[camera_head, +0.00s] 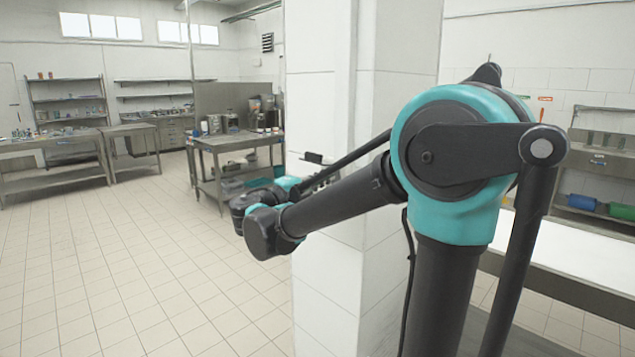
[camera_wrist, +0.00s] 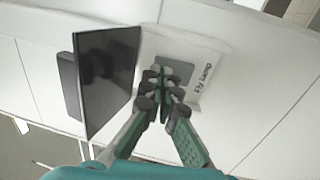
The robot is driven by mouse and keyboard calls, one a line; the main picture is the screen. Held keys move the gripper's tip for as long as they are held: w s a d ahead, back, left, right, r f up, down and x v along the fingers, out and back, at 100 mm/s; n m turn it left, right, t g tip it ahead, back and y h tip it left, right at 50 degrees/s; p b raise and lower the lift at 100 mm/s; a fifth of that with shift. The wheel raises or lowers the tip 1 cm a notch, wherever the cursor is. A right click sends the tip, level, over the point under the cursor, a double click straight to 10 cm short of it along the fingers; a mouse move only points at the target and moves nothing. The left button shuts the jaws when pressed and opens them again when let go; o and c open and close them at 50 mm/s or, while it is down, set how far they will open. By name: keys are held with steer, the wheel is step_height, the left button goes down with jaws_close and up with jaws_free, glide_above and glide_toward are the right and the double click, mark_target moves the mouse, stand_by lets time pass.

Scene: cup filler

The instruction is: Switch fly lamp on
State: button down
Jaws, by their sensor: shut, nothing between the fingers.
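In the wrist view a white label (camera_wrist: 207,88) reading "Fly lamp" is on a pale wall. A grey plate that looks like the switch (camera_wrist: 184,68) sits beside the lettering, partly hidden by my fingers. My gripper (camera_wrist: 160,72) is shut and empty, with its dark green and grey fingertips in front of this plate. I cannot tell whether they touch it or how the switch is set. The lamp cannot be made out.
A dark flat screen (camera_wrist: 105,78) stands out from the wall close to the left of my fingers. The white tiled pillar (camera_head: 325,285) is right beside my arm. A metal table (camera_head: 240,141) with cups stands behind. Tiled floor (camera_head: 150,260) at left is clear.

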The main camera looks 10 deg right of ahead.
steer(key=shift+w+d, duration=0.1)
stand_by(0.3)
steer(key=shift+w+d+r+g+y, duration=0.2)
steer(key=shift+d+g+y, duration=0.1)
steer(key=shift+y, duration=0.1)
